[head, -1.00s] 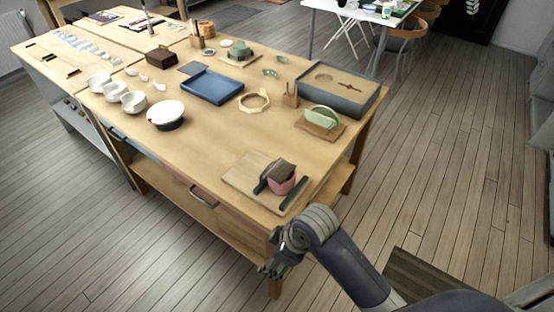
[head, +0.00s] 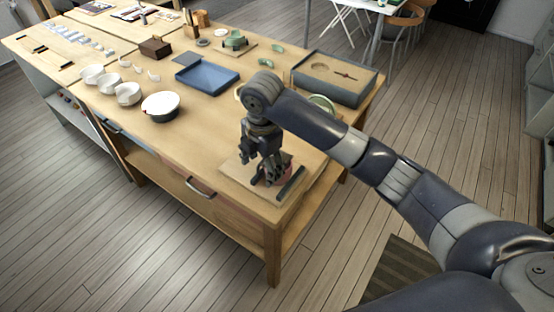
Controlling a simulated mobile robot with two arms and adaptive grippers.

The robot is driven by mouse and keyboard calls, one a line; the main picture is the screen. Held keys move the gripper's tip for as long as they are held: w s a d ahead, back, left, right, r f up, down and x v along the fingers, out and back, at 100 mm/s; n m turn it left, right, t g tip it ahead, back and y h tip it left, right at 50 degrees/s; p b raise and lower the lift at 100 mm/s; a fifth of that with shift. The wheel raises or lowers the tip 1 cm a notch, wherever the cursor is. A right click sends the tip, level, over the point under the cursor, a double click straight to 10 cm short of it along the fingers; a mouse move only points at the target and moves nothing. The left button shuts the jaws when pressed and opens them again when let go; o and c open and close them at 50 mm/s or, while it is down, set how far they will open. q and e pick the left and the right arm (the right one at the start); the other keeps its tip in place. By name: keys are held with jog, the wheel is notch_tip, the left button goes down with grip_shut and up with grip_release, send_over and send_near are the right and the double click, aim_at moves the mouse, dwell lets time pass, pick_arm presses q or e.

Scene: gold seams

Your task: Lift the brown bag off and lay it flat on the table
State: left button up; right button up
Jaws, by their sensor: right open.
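My right gripper (head: 268,172) is open and points down over the wooden board (head: 236,171) at the near right corner of the table. It covers most of the pink bowl (head: 286,171), whose right side shows behind the fingers. The brown bag is hidden behind my right gripper, so I cannot tell whether the fingers touch it. A dark bar (head: 292,183) lies on the board to the right of the bowl. My left gripper is out of view.
Bare tabletop (head: 200,140) lies left of the board. A white bowl with a dark base (head: 160,105), a blue tray (head: 207,77) and a grey box (head: 335,80) stand farther back. My right forearm hides part of the table's right side.

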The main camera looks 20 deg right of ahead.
jog(key=w+d+r+n+h, duration=0.1)
jog(key=w+d+r+n, duration=0.1)
jog(key=w+d+r, duration=0.4)
jog(key=f, duration=0.1)
jog(key=s+f, duration=0.1)
jog(key=f+p, duration=0.1)
jog(key=shift+s+a+f, duration=0.35)
jog(key=shift+s, duration=0.05)
notch_tip(320, 180, down, 5)
jog(key=shift+w+r+p, duration=0.1)
jog(key=shift+r+p, duration=0.1)
jog(key=shift+p, duration=0.65)
jog(key=shift+d+f, duration=0.15)
jog(key=shift+f, duration=0.3)
jog(key=shift+c, duration=0.6)
jog(key=c, duration=1.2)
